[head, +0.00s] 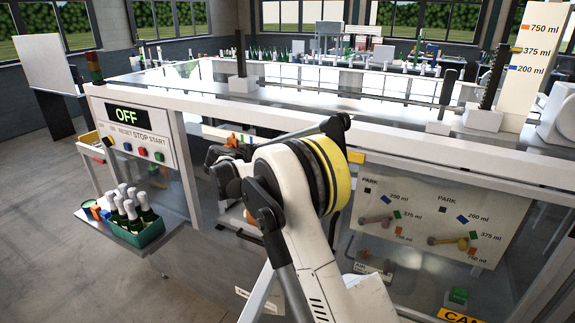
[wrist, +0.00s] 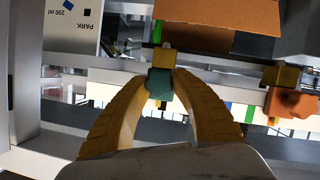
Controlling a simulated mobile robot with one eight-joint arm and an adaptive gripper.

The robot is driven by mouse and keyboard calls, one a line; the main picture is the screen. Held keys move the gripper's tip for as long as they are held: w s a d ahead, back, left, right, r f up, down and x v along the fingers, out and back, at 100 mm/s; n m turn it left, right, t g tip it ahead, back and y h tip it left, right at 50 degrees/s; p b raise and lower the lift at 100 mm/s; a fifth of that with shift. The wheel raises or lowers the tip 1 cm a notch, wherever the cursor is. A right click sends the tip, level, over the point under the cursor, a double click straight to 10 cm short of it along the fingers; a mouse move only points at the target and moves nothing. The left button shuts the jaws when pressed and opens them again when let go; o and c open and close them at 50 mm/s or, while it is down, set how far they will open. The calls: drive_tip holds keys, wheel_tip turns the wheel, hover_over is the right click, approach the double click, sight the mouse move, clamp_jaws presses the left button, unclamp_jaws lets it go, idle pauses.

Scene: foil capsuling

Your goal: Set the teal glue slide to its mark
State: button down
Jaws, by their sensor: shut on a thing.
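In the wrist view the teal glue slide (wrist: 160,83) is a small block under a yellow block (wrist: 168,60) on a rail. My gripper (wrist: 160,90) has its two yellow fingers closed on the teal slide from both sides. A pale strip behind the rail carries small coloured marks, including a green one (wrist: 237,112), to the right of the slide. Which mark belongs to the slide cannot be told. In the head view my arm hides the slide and the fingertips.
An orange slide (wrist: 290,103) hangs to the right under another yellow block (wrist: 282,76). An orange-brown panel (wrist: 215,35) lies close above the rail. In the head view, a control panel (head: 137,135) reads OFF, and a green crate (head: 137,232) of bottles stands at left.

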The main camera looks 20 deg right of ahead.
drive_tip(key=shift+w+a, duration=0.2)
drive_tip(key=shift+w, duration=0.15)
drive_tip(key=c, duration=1)
unclamp_jaws()
drive_tip(key=shift+c, duration=0.2)
drive_tip(key=shift+s, duration=0.1)
drive_tip(key=v, duration=1.2)
